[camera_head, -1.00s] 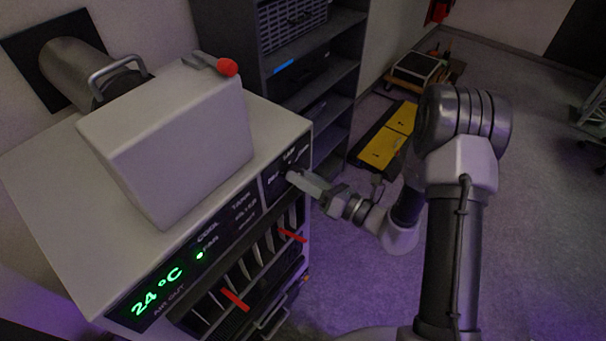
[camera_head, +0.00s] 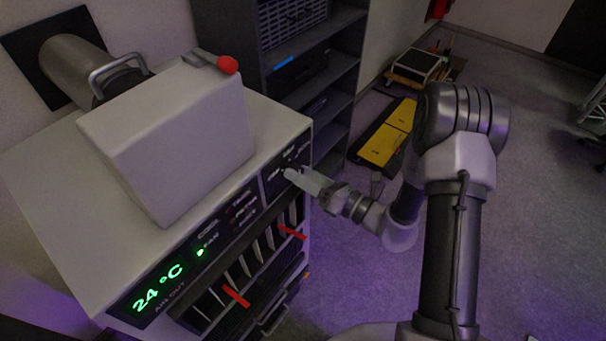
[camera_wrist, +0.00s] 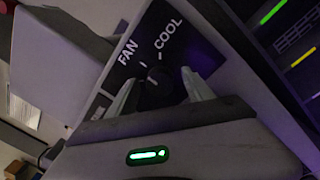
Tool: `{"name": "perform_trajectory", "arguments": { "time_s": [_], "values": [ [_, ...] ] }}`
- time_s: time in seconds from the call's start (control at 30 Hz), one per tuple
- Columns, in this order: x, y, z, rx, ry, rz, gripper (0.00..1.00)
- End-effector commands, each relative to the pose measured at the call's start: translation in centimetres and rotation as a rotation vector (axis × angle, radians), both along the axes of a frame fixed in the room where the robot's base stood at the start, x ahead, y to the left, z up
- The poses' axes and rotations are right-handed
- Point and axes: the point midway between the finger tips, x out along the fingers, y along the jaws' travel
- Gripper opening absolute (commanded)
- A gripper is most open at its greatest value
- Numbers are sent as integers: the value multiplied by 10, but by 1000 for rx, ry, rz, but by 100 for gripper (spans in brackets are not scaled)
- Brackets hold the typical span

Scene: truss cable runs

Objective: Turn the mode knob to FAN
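The mode knob (camera_wrist: 156,89) is a dark round dial on the black panel of the white air unit (camera_head: 55,195). In the wrist view, white FAN and COOL labels stand beyond it, FAN to the left and COOL to the right, with white tick marks. In the head view, my gripper (camera_head: 288,173) is at the panel's right end and hides the knob. A green lamp (camera_head: 200,253) is lit beside FAN on the status panel.
The green display (camera_head: 158,287) reads 24 °C. Below are vent slats with red strips (camera_head: 236,296).

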Motion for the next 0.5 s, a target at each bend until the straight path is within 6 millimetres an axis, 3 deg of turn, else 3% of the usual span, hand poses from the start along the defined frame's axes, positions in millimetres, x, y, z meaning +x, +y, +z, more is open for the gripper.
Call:
{"name": "perform_trajectory", "arguments": {
  "time_s": [0.27, 0.37, 0.5],
  "values": [
    [-2, -4, 0, 0, 0, -1, 60],
    [-10, -17, -1, 0, 2, -4, 60],
    [-33, -50, -3, 1, 2, -8, 60]
  ]
}}
